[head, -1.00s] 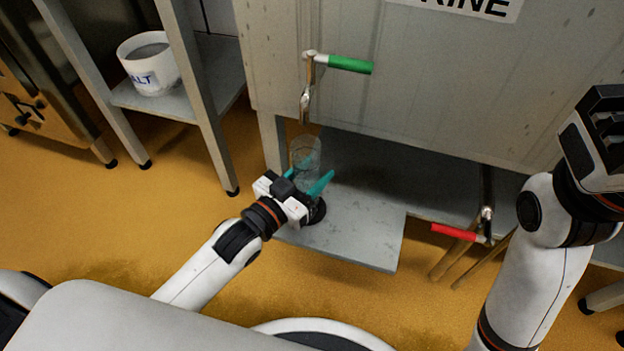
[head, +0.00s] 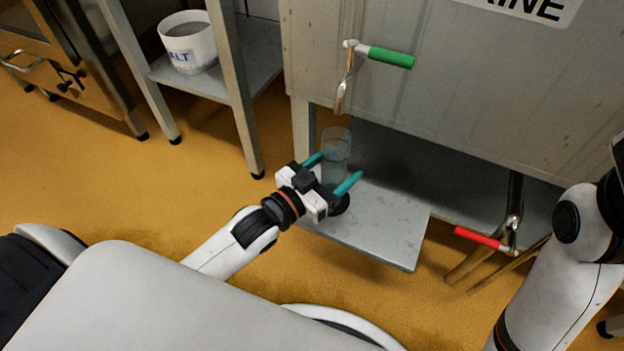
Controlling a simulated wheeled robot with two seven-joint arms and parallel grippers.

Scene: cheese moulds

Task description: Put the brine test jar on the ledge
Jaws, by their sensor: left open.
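The brine test jar (head: 336,158) is a clear, upright cylinder with greyish contents in the head view. It is over the grey ledge (head: 385,222), below the green-handled tap. Its bottom is hidden by my left gripper, so I cannot see whether it touches the ledge. My left gripper (head: 333,172) is open, with one teal finger on each side of the jar. A dark round shape shows just below the gripper at the ledge. My right arm comes in at the right edge, and its fingers are out of view.
A tap with a green handle (head: 390,57) hangs from the brine tank (head: 440,110) above the jar. A red-handled valve (head: 478,237) is to the right of the ledge. A white salt tub (head: 188,45) stands on a shelf (head: 215,82) at the left.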

